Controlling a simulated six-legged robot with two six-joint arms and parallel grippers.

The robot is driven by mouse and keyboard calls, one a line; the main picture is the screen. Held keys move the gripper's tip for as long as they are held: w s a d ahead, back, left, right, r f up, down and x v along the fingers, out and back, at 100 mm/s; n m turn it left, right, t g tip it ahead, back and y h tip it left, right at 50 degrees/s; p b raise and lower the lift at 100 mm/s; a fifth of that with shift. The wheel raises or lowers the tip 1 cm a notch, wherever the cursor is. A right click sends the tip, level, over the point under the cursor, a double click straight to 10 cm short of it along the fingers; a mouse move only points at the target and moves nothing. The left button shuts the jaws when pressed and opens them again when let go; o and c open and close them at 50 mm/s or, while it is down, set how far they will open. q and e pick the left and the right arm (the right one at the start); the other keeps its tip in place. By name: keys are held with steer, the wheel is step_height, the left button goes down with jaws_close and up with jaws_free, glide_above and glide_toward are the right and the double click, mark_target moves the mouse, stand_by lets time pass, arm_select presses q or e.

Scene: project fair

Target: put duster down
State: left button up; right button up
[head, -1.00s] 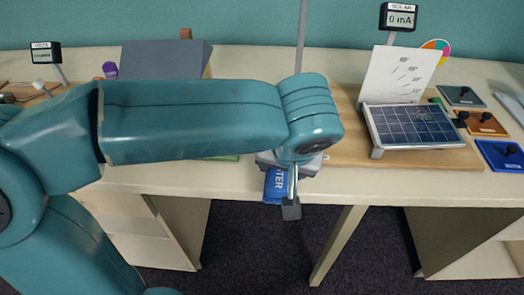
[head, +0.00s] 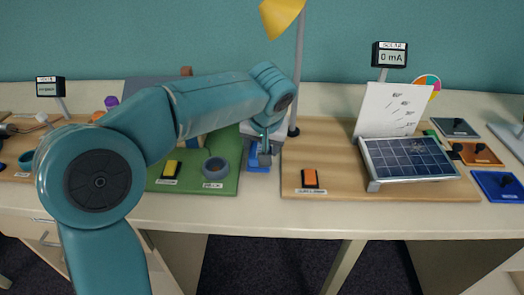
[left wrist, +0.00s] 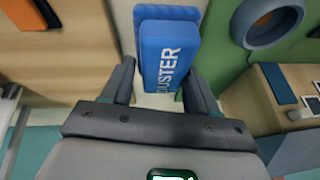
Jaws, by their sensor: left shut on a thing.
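The duster (left wrist: 172,48) is a blue block with white lettering. In the left wrist view it lies between the two dark fingers of my left gripper (left wrist: 162,82), which is shut on it. In the head view the duster (head: 253,158) shows low in the gap between the green board and the wooden board, under my left gripper (head: 264,148). The arm and gripper hide part of it. I cannot tell whether it touches the table. My right gripper is not in view.
The green board (head: 222,184) with a grey ring (head: 215,168) and a yellow switch (head: 171,169) is left of the gap. The wooden board (head: 345,190) with an orange switch (head: 310,178) and a solar panel (head: 405,158) is right. A lamp pole (head: 298,75) stands behind.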

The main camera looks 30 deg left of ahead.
arm_select(q)
step_height(320, 180, down, 3)
steer(key=shift+r, duration=0.2)
steer(key=o, duration=1.1)
steer(key=shift+o, duration=0.2)
